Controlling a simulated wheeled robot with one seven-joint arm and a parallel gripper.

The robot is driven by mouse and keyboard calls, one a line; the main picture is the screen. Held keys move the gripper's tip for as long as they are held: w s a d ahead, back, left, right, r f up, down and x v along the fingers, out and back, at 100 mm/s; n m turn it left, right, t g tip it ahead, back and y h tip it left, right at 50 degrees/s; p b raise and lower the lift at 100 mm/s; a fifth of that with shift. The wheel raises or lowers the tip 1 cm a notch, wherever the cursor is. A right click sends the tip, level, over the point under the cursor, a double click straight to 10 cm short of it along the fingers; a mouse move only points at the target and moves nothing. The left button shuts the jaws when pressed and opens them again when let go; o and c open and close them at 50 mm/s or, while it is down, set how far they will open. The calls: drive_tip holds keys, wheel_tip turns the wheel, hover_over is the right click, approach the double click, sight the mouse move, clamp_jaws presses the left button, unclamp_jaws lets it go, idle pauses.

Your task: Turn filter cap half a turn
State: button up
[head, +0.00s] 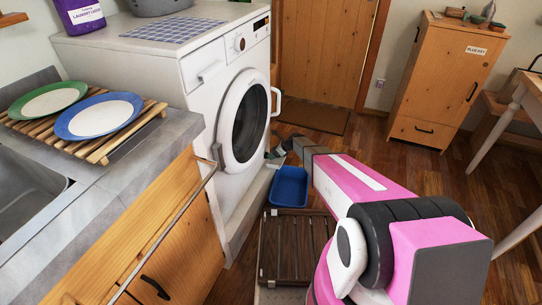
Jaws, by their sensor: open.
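The white washing machine (207,84) stands at the left, its round dark door (250,123) closed on the front. I cannot make out the filter cap; the low front of the machine is seen at a steep angle and is partly behind my gripper. My arm reaches from the lower right toward the machine. My gripper (274,155) is small in the picture, beside the machine's lower front, just right of and below the door. It is open, and I see nothing held in it. I cannot tell whether it touches anything.
A blue tray (290,187) lies on the floor below my gripper, with a dark slatted wooden rack (285,245) nearer. The counter (150,165) with a sink and plates fills the left. A wooden cabinet (440,85) stands back right. Floor between is clear.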

drive_tip(key=shift+x, duration=1.25)
drive_tip(key=c, duration=0.9)
drive_tip(key=shift+s+r+n+t, duration=0.1)
drive_tip(key=shift+s+n+t, duration=0.3)
drive_tip(key=shift+t, duration=0.2)
drive_tip(key=shift+a+n+t+h, duration=0.1)
drive_tip(key=shift+n+t+h, duration=0.45)
drive_tip(key=shift+t, duration=0.65)
drive_tip(key=o, duration=0.9)
drive_tip(key=v, duration=1)
drive_tip(key=shift+d+r, duration=0.2)
drive_tip(key=shift+d, duration=0.05)
